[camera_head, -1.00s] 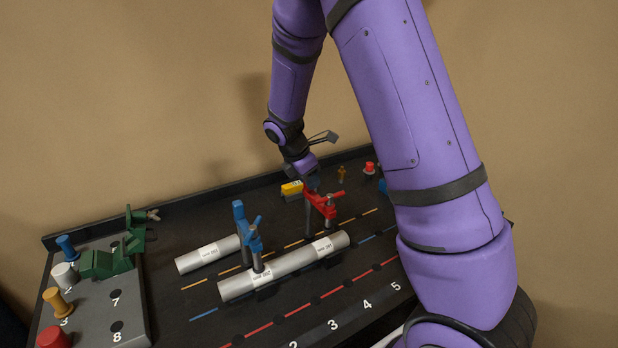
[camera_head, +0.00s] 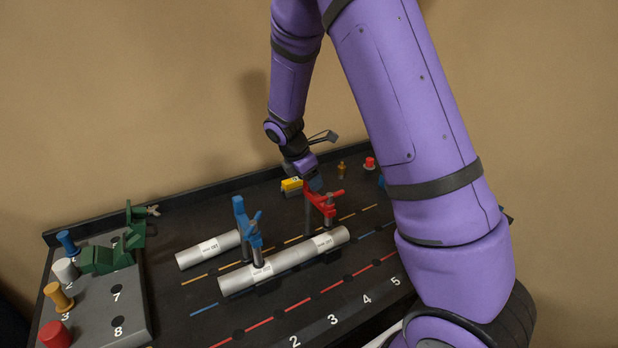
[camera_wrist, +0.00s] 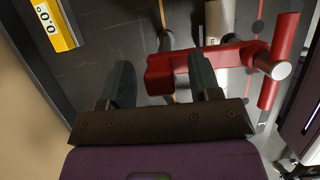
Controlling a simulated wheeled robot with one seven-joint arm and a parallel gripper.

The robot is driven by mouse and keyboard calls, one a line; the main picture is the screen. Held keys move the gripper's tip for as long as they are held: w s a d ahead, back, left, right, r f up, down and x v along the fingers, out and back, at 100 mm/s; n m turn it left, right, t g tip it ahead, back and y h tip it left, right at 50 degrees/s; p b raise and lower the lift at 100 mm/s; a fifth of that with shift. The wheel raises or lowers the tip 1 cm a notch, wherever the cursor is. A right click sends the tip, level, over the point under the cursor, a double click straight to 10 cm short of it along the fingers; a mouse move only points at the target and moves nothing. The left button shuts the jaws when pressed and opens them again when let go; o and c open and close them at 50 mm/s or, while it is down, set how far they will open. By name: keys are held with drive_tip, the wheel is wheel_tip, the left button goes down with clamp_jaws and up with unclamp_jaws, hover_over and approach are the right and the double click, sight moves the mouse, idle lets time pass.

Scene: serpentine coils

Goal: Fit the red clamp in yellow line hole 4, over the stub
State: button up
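The red clamp (camera_head: 320,203) stands upright near the right end of a long grey pipe (camera_head: 290,262). Its post goes down beside the pipe at the yellow line, and its screw end is above the pipe. I cannot read the hole number at the post. In the wrist view the red clamp (camera_wrist: 215,60) spans from between my fingers to the right. My gripper (camera_wrist: 162,82) is open, with the clamp's post end between its fingers and a gap at the left finger. In the head view my gripper (camera_head: 315,184) is just above the clamp, partly hidden.
A blue clamp (camera_head: 247,228) stands over the same pipe. A short grey pipe (camera_head: 208,252) lies to the left. A yellow block (camera_head: 292,186) is behind my gripper and in the wrist view (camera_wrist: 52,22). A grey tray (camera_head: 95,305) holds a green clamp (camera_head: 108,258) and coloured pegs.

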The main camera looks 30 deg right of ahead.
drive_tip(key=shift+r, duration=0.15)
drive_tip(key=s+a+r+m+t+y, duration=0.1)
drive_tip(key=s+a+r+m, duration=0.15)
drive_tip(key=r, duration=0.55)
drive_tip(key=s+a+r+m+y, duration=0.15)
drive_tip(key=s+r, duration=0.25)
drive_tip(key=r, duration=0.4)
drive_tip(key=s+a+r+m+t, duration=0.1)
drive_tip(key=s+r+m, duration=0.2)
drive_tip(key=s, duration=0.5)
drive_tip(key=s+a+r+m+t+y, duration=0.1)
drive_tip(key=s+r+m, duration=0.2)
drive_tip(key=s+m, duration=0.3)
drive_tip(key=s+a+r+m+t+y, duration=0.1)
drive_tip(key=s+m, duration=0.4)
drive_tip(key=s, duration=0.5)
drive_tip(key=shift+a+r+t, duration=0.6)
drive_tip(key=shift+r, duration=0.35)
drive_tip(key=shift+c, duration=0.4)
